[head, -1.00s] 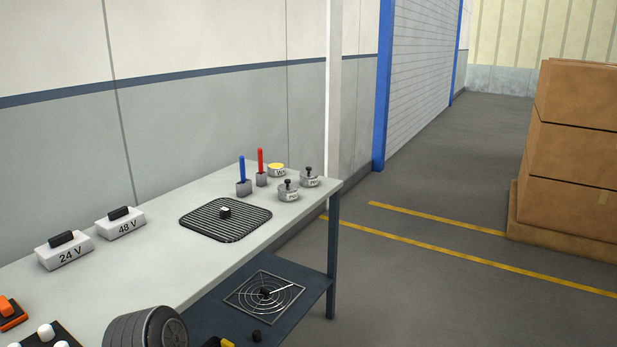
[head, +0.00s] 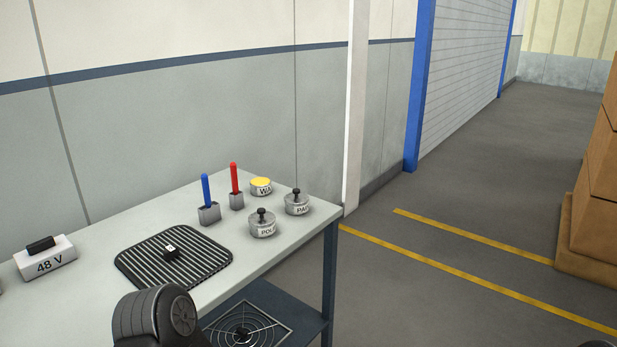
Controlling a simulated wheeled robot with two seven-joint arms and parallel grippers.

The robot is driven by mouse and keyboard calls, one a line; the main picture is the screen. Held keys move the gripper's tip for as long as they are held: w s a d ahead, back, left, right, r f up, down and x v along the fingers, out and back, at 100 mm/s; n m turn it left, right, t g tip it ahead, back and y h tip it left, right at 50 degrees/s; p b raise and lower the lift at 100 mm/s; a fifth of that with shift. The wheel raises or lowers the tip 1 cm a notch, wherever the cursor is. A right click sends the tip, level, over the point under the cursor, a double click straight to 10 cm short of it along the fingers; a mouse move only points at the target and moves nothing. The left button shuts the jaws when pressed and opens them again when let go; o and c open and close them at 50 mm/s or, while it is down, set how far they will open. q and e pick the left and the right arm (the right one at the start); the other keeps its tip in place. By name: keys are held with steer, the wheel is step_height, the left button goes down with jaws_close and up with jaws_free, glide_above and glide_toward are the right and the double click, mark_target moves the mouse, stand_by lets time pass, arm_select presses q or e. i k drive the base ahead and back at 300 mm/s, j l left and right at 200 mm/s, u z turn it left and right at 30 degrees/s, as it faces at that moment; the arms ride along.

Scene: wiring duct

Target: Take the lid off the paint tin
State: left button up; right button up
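The paint tin (head: 297,208) is a small grey tin near the far right corner of the table, with a label that seems to start "PAI". Its lid, with a black knob (head: 297,192) on top, sits on it. A similar tin (head: 262,230), labelled something like "POL", stands just in front to the left, also with a black-knobbed lid. Neither gripper is in view. A dark rounded link, apparently of my own arm, shows at the bottom, well short of the tins.
A yellow-topped tin (head: 261,187) marked "WA" stands behind. Red (head: 234,178) and blue (head: 205,190) upright sticks stand in grey holders to the left. A ribbed black mat (head: 140,262) bears a small block. A 48 V box (head: 45,262) is far left. Open floor lies right of the table.

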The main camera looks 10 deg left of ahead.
mark_target(296, 198)
steer(key=i+l+u, duration=0.1)
steer(key=i+l, duration=0.3)
steer(key=i, duration=0.25)
steer(key=i+l+u, duration=0.1)
steer(key=i+l, duration=0.3)
steer(key=i, duration=0.2)
steer(key=i+l, duration=0.5)
steer(key=i+j+u, duration=0.05)
steer(key=i, duration=0.1)
